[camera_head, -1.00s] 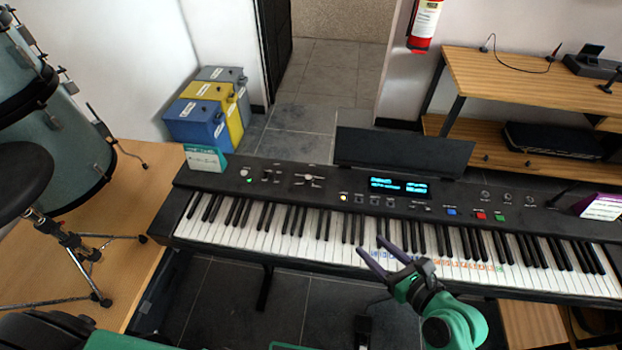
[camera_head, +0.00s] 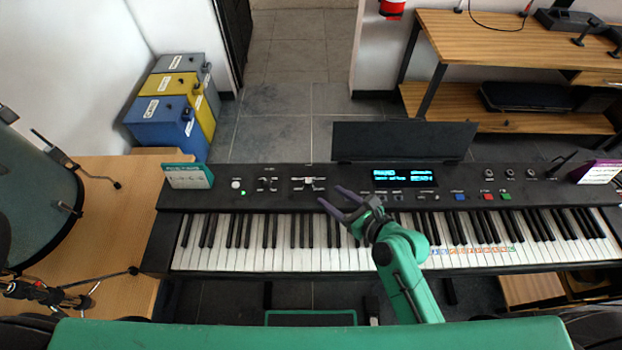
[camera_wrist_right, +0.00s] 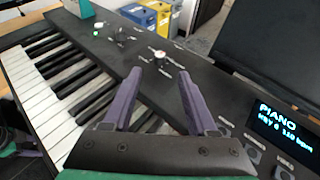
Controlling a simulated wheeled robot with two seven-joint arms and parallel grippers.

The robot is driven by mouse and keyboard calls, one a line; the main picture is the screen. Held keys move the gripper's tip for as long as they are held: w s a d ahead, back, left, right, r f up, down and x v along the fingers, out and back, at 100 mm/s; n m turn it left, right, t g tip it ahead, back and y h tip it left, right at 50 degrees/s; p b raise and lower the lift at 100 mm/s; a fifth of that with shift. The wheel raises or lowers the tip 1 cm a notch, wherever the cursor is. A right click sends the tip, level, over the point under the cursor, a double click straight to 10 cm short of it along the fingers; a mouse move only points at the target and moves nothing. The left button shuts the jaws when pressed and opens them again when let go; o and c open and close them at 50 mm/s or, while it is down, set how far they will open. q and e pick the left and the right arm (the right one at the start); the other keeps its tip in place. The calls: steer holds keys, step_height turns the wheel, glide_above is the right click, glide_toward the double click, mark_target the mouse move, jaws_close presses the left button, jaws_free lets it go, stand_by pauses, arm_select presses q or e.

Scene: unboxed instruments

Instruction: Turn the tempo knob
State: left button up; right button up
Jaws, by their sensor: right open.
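The black keyboard (camera_head: 450,185) lies across the view with its control panel along the back. A small pale-topped knob (camera_head: 309,182) sits on the panel left of the lit display (camera_head: 401,177); in the right wrist view this knob (camera_wrist_right: 160,56) lies just beyond the fingertips. I cannot read a tempo label on it. My right gripper (camera_head: 331,195) is open and empty, its purple fingers apart over the rear of the keys by the panel, short of the knob. The wrist view shows the display (camera_wrist_right: 288,130) reading PIANO and 110 bpm. My left gripper is not in view.
A dark music stand (camera_head: 402,141) rises behind the display.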

mark_target(309, 181)
steer(key=x, duration=0.5)
steer(key=shift+w+a, duration=0.1)
steer(key=x, duration=0.4)
steer(key=shift+w+a+f, duration=0.1)
steer(key=shift+f, duration=0.1)
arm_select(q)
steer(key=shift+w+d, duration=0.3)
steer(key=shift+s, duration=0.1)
arm_select(e)
jaws_close()
